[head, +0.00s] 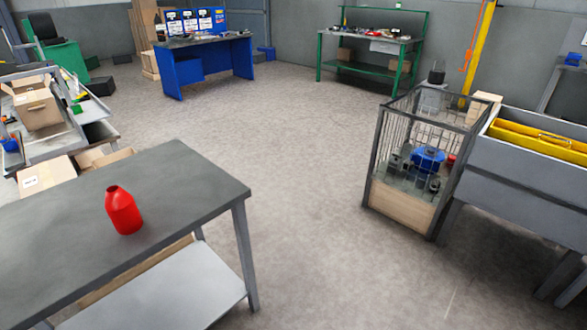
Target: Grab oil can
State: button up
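A red bottle-shaped can (124,213) with a narrower neck and a dark opening at its top stands upright on the grey table (190,192) at the lower left of the head view. It is the only thing I see on that tabletop, and it looks like the oil can. Nothing touches it or hides it from this side. My gripper is not in view.
A grey shelf (200,285) sits under the table. Cardboard boxes (36,104) crowd the left side. A wire cage (412,160) and a grey bench (535,165) stand at the right. Open floor (310,180) lies between, with blue and green workbenches behind.

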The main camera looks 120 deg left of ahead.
aim_at(121, 208)
jog(key=u, duration=0.5)
jog(key=k, duration=0.1)
jog(key=u, duration=3.95)
jog(key=k, duration=0.5)
jog(key=z, duration=2.15)
jog(key=i, duration=1.45)
jog(key=u, duration=0.2)
